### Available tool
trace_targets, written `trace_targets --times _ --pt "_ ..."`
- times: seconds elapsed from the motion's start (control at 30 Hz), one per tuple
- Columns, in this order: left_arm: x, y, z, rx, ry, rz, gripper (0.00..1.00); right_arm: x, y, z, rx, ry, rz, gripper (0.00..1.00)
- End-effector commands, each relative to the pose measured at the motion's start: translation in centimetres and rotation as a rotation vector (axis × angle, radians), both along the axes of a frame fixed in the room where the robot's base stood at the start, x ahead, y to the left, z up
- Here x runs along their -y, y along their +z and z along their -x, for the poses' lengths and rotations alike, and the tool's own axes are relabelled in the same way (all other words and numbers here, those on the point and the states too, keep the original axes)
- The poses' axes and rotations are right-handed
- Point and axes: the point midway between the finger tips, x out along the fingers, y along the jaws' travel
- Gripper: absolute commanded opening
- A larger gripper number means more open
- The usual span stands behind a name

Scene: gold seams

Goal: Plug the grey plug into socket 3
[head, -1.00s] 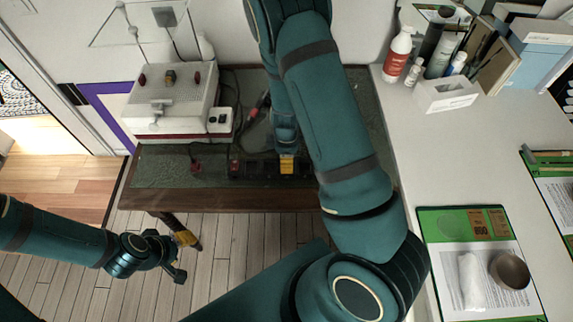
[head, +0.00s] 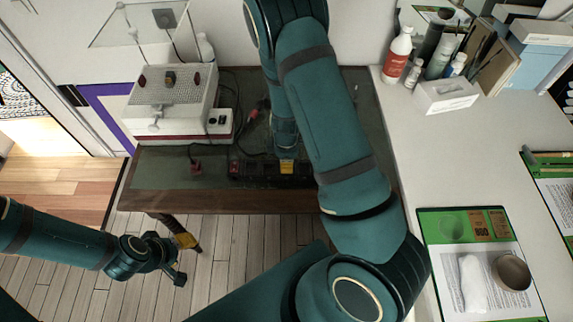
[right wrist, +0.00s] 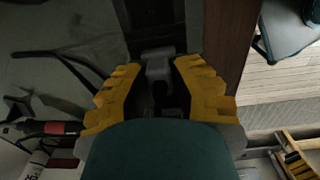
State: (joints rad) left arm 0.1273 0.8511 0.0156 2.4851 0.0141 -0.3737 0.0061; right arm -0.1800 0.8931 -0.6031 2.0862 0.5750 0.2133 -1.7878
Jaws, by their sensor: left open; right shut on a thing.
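My right gripper (right wrist: 160,85) is shut on the grey plug (right wrist: 158,62), which shows between its yellow fingers in the right wrist view. In the head view the right gripper (head: 287,166) is low over the dark socket strip (head: 255,169) at the bench's front edge, and my arm hides part of this area. The strip (right wrist: 153,14) also shows just beyond the plug in the right wrist view. I cannot tell whether the plug touches a socket, nor read socket numbers. My left gripper (head: 184,259) is open and empty, in front of the bench at lower left.
A white and red device (head: 172,100) stands at the back left of the green-topped bench (head: 160,170). A red plug (head: 196,167) lies left of the strip. A dark cable and a red-ended tool (head: 254,112) lie behind it. A white counter (head: 420,150) borders the right side.

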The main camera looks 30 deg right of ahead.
Motion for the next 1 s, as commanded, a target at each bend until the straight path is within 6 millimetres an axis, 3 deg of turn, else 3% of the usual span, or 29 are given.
trace_targets --times 0.27,0.7,1.0 --pt "0.0 0.3 -0.1 0.002 0.001 0.000 0.51 -0.1 1.0 0.0 0.001 0.003 -0.001 0.00" --pt "-0.1 2.2 -0.3 0.008 0.006 0.000 0.51 -0.1 8.8 0.0 0.001 0.002 0.000 0.00" --pt "-0.1 2.4 -0.3 0.007 0.005 0.001 0.51 0.0 10.0 0.0 -0.001 0.000 -0.001 0.00"
